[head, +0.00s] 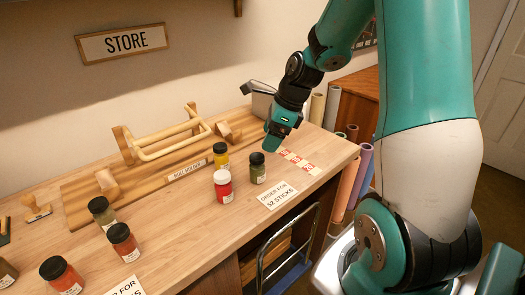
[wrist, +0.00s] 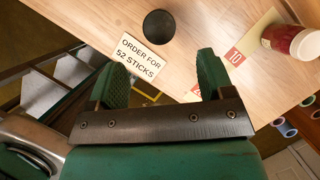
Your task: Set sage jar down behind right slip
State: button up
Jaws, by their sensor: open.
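A green jar with a dark lid, which looks like the sage jar (head: 257,169), stands upright on the table behind the right slip (head: 278,195). In the wrist view its black round lid (wrist: 159,27) shows from above, just behind the slip (wrist: 140,59) reading "ORDER FOR 52 STICKS". Jar and slip look apart. My gripper (head: 272,144) is above the table, behind and right of the jar in the head view, clear of it. In the wrist view my gripper (wrist: 155,82) is open with nothing between its fingers.
A red jar (head: 222,187) and a yellow jar (head: 220,156) stand left of the green one. Red number tags (head: 298,161) lie to its right. A wooden roll holder (head: 165,145) is behind. Another red jar (wrist: 284,38) shows at the wrist view's right. The left slip (head: 126,288) is in front.

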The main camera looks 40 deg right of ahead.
jog(key=s+a+r+n+g, duration=0.1)
jog(key=s+a+r+n, duration=0.25)
jog(key=a+n, duration=0.45)
jog(key=s+a+r+n+g, duration=0.1)
jog(key=s+a+r+n, duration=0.25)
jog(key=a+n, duration=0.45)
jog(key=s+a+r+n, duration=0.1)
jog(key=s+a+n, duration=0.3)
jog(key=n, duration=0.5)
jog(key=s+a+r+n+g, duration=0.1)
jog(key=s+a+n, duration=0.4)
jog(key=s+n, duration=0.3)
jog(key=shift+s+r+n+y, duration=0.35)
jog(key=shift+r+n+y, duration=0.05)
